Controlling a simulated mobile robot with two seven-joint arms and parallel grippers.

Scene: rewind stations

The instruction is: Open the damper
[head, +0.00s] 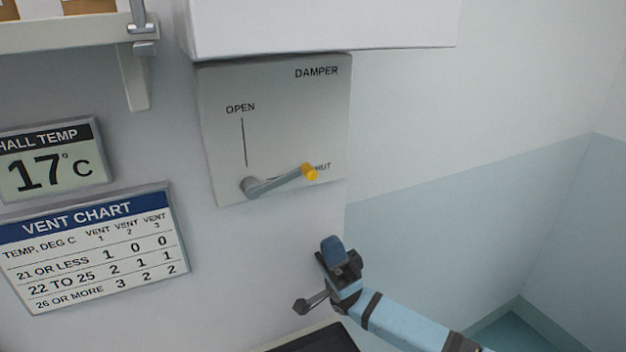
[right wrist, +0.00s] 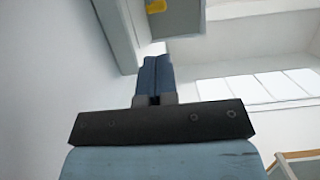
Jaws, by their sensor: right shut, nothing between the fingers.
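The lever ends in a yellow knob (head: 310,172), and yellow also shows at the top of the right wrist view (right wrist: 156,6). My right gripper (head: 332,246) is below the knob, apart from it, with its blue fingers pointing up. Its fingers (right wrist: 155,72) are shut together and empty. My left gripper is not in view.
A white box (head: 320,25) juts out above the panel. A display (head: 50,160) reads HALL TEMP 17°C at the left, above a VENT CHART (head: 95,245). A shelf (head: 70,32) is at the upper left. A dark-topped item (head: 315,342) lies below my gripper. The wall right of the panel is clear.

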